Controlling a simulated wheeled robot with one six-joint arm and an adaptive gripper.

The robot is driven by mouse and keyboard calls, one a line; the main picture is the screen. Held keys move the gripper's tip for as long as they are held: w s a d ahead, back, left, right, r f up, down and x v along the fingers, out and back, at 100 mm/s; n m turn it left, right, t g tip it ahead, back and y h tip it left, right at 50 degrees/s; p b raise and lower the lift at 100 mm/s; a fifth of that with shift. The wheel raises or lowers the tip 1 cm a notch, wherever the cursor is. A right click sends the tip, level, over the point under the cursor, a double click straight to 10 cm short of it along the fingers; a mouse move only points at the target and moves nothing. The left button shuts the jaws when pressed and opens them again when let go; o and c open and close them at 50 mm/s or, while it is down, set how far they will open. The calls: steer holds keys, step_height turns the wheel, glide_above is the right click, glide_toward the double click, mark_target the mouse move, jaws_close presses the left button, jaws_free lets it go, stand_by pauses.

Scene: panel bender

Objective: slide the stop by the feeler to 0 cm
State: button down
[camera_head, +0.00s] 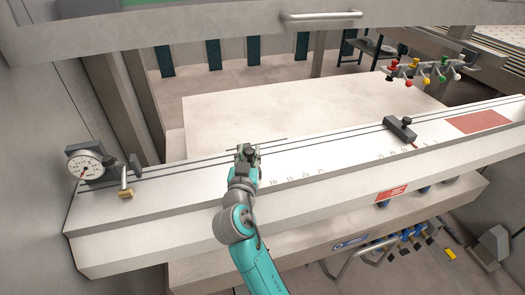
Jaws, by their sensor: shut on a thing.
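My gripper (246,152) is over the slotted rails of the white bed (195,187), near the middle of the picture. It is shut on a small dark stop, which my fingers mostly hide. Printed scale numbers (290,178) start just right of my gripper, with 10 as the first I can make out; my arm covers the part left of it. The round dial gauge with its feeler (84,168) stands at the bed's left end, well left of my gripper. A second dark stop (400,128) with a red pointer sits on the rails at right.
A small upright grey plate (136,165) and a brass-coloured block (125,193) stand beside the gauge. The rails between them and my gripper look clear. Coloured knobs (423,72) stand behind at right, and a red patch (478,122) marks the bed's right end.

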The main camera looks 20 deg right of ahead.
steer(key=a, duration=0.5)
steer(key=shift+a, duration=0.4)
steer(key=c, duration=0.8)
jaws_free()
steer(key=shift+a, duration=0.1)
steer(key=v, duration=1.2)
